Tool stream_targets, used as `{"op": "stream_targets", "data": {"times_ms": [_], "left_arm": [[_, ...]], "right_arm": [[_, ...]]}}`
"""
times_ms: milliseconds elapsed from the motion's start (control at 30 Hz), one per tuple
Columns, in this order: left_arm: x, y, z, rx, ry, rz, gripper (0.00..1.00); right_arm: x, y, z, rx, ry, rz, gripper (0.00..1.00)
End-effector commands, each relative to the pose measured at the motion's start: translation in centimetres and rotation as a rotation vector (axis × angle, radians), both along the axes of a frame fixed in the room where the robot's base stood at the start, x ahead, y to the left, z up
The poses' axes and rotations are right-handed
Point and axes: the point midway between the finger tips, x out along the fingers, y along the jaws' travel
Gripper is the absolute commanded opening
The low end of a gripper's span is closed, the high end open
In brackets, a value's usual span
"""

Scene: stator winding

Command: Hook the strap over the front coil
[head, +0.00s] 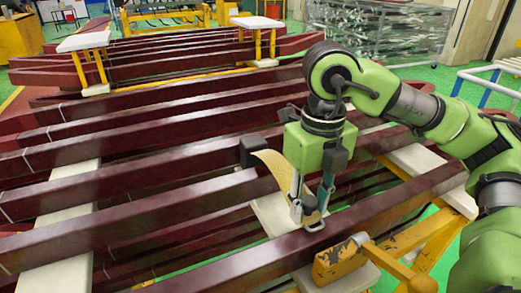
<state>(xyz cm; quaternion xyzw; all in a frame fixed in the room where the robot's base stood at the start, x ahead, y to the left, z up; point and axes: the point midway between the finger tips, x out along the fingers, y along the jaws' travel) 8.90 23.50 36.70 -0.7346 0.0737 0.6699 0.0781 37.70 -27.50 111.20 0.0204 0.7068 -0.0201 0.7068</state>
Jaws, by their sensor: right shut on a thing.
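My right gripper (311,206) comes in from the right and points down over the front coil (225,268), a long dark red bar that crosses the lower part of the head view. It is shut on a tan strap (275,168), which curves out to the left of the fingers. The strap's lower part is hidden by the fingers. The fingertips are at the front coil's top edge; I cannot tell whether they touch it. I cannot see the strap passing around the coil. My left gripper is not in view.
Several more dark red coils (130,190) lie behind in parallel rows on pale supports (62,272). A wire rack (385,30) stands at the back. Green floor shows at the right.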

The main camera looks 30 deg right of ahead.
Motion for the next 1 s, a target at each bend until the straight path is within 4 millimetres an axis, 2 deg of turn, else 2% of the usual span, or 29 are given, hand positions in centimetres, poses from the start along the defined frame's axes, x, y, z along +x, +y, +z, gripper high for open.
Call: {"op": "stream_targets", "data": {"times_ms": [667, 700, 900, 933, 1000], "left_arm": [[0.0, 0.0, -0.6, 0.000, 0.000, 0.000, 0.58], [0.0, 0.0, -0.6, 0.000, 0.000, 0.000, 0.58], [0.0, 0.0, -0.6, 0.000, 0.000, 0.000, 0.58], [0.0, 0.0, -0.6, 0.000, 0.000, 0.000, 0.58], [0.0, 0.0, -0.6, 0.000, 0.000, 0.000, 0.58]], "right_arm": [[-4.9, 0.3, -0.1, 0.000, 0.002, 0.002, 0.09], [-5.0, 0.3, -0.1, 0.000, 0.002, 0.001, 0.33], [-4.9, 0.3, 0.0, 0.001, 0.002, 0.000, 0.80], [-4.9, 0.3, 0.0, 0.001, 0.001, 0.000, 0.83], [-4.9, 0.3, 0.0, 0.001, 0.001, 0.001, 0.83]]}}
